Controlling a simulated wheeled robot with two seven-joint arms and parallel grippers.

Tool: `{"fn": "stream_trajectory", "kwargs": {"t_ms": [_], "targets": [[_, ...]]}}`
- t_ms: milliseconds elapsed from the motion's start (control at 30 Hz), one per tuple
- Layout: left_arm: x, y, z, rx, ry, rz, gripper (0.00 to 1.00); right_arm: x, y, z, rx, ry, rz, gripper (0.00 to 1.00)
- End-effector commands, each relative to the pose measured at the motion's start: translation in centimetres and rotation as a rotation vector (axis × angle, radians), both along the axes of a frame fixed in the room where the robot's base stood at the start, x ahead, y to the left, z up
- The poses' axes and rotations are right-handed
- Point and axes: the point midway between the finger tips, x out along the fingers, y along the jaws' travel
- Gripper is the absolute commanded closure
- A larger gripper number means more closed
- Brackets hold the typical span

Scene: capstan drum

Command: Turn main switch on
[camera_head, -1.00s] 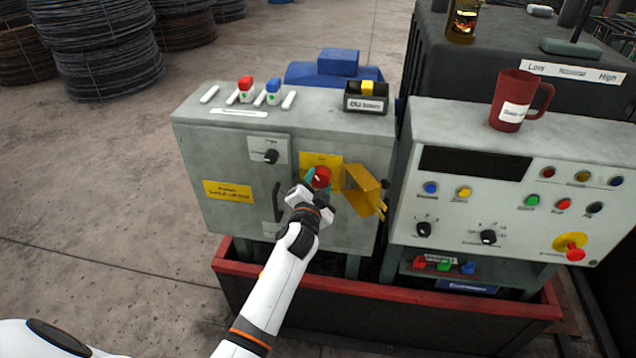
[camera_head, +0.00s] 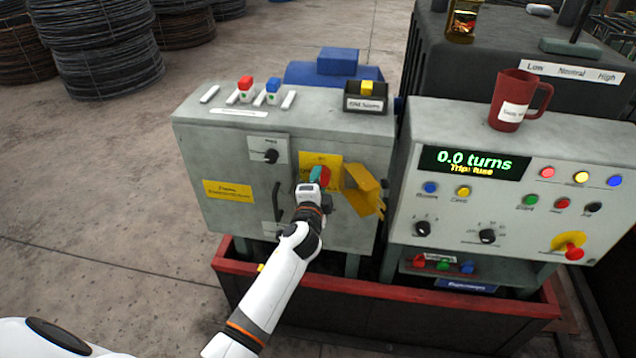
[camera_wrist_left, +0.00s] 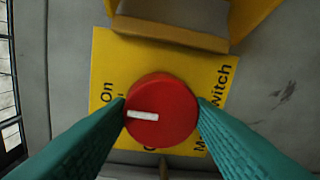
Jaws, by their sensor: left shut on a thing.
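The main switch is a round red knob (camera_head: 325,177) on a yellow plate (camera_head: 334,161) on the front of the grey cabinet. In the left wrist view, the knob (camera_wrist_left: 165,92) has a white mark pointing left, and the word "On" is printed at the plate's left. My left gripper (camera_head: 318,175) is shut on the knob, one teal finger on each side of it. It hides part of the knob in the head view. My right gripper is not in view.
A yellow hinged cover (camera_head: 362,189) stands open just right of the knob. The right-hand panel's display (camera_head: 474,162) is lit with "0.0 turns" and "Trip: fuse". A red mug (camera_head: 509,112) stands on that panel. A black handle (camera_head: 278,201) is left of my gripper.

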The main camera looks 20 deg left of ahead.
Motion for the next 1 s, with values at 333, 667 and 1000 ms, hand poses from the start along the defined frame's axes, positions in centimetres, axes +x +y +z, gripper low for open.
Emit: {"fn": "stream_trajectory", "kwargs": {"t_ms": [333,667,1000], "targets": [[0.0,0.0,-0.1,0.011,0.005,0.0,0.76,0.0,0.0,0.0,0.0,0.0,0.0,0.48],[0.0,0.0,-0.1,0.009,0.003,0.0,0.31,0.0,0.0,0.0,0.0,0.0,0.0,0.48],[-1.6,-0.4,-0.1,0.006,0.004,-0.001,0.31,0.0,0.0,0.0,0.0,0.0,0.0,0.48]]}}
